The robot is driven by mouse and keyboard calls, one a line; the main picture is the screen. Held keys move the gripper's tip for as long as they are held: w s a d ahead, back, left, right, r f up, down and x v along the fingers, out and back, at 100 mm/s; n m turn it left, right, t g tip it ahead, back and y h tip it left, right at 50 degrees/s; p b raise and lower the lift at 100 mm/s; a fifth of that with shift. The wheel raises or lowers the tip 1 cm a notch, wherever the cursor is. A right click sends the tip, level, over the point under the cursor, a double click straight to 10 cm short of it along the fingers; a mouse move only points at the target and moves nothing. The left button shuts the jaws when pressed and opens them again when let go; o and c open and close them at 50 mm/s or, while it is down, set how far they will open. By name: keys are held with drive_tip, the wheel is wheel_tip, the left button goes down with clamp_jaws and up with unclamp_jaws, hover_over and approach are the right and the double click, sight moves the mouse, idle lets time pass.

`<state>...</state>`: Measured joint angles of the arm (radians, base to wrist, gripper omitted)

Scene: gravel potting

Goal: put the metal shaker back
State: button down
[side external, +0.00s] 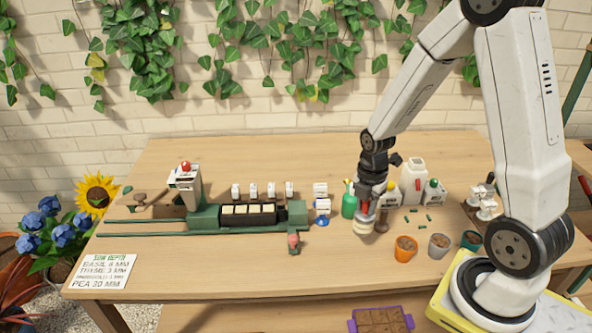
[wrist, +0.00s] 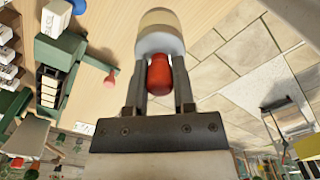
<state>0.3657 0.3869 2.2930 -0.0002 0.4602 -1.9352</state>
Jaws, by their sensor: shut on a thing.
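My gripper (side external: 369,196) points down over the right half of the wooden table and is shut on a red-handled tool (side external: 363,223). In the wrist view the tool's red grip (wrist: 159,76) sits between the two fingers (wrist: 159,62). Beyond them is its wide pale grey cylinder (wrist: 160,42) with a cream end. This is the only thing that could be the metal shaker, but I cannot tell for sure. The tool hangs roughly upright, its lower end close to the tabletop; I cannot tell whether it touches.
A brown knob-shaped thing (side external: 381,222) stands close beside the held tool. A green bottle (side external: 348,201) is just left. Orange (side external: 405,249), grey (side external: 439,245) and teal (side external: 471,240) pots stand front right. A green seeding machine (side external: 204,217) fills the left.

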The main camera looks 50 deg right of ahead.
sight(365, 212)
drive_tip(key=shift+f, duration=2.15)
drive_tip(key=shift+f, duration=1.75)
drive_tip(key=shift+f, duration=0.1)
drive_tip(key=shift+c, duration=2.2)
unclamp_jaws()
drive_tip(key=shift+r, duration=6.1)
drive_tip(key=shift+a, duration=0.1)
